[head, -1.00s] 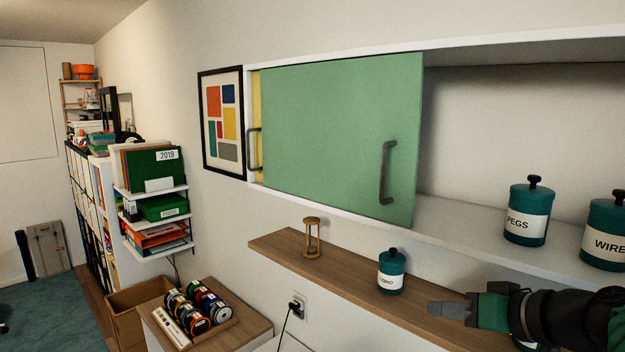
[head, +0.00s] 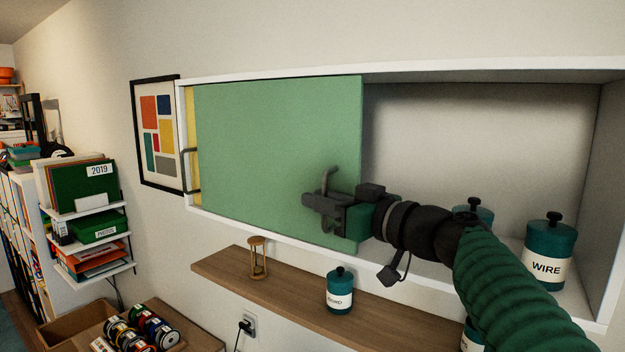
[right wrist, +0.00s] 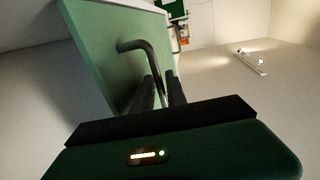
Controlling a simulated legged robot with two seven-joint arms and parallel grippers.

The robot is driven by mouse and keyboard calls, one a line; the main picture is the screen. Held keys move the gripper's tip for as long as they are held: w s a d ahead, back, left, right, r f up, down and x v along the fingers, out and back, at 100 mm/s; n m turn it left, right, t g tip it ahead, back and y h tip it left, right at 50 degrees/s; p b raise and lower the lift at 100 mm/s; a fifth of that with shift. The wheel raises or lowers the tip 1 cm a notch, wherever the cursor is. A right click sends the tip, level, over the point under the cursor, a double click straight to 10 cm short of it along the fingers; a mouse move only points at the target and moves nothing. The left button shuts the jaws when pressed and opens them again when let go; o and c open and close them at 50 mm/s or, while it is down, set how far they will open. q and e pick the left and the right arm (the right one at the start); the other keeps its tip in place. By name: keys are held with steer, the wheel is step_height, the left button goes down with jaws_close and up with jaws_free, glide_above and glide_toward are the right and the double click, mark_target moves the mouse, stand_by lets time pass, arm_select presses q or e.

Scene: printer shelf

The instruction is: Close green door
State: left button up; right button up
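The green door (head: 265,150) is a sliding panel covering the left part of the white wall cabinet; the right part is open. Its grey handle (head: 328,177) is near the door's right edge, with its lower part hidden behind my right gripper (head: 318,203). In the right wrist view, the handle (right wrist: 140,46) curves down between the two dark fingers (right wrist: 162,92), which are close together around it. The gripper looks shut on the handle. A strip of yellow door (head: 191,130) shows at the far left. My left gripper is not in view.
Teal jars stand in the open part of the cabinet (head: 600,250), one marked WIRE (head: 546,250). Below, a wooden shelf (head: 285,285) holds an hourglass (head: 258,257) and another teal jar (head: 340,291). A framed picture (head: 160,135) hangs left of the cabinet.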

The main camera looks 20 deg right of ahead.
steer(key=shift+x, duration=1.05)
steer(key=shift+s, duration=0.1)
jaws_close()
stand_by(0.5)
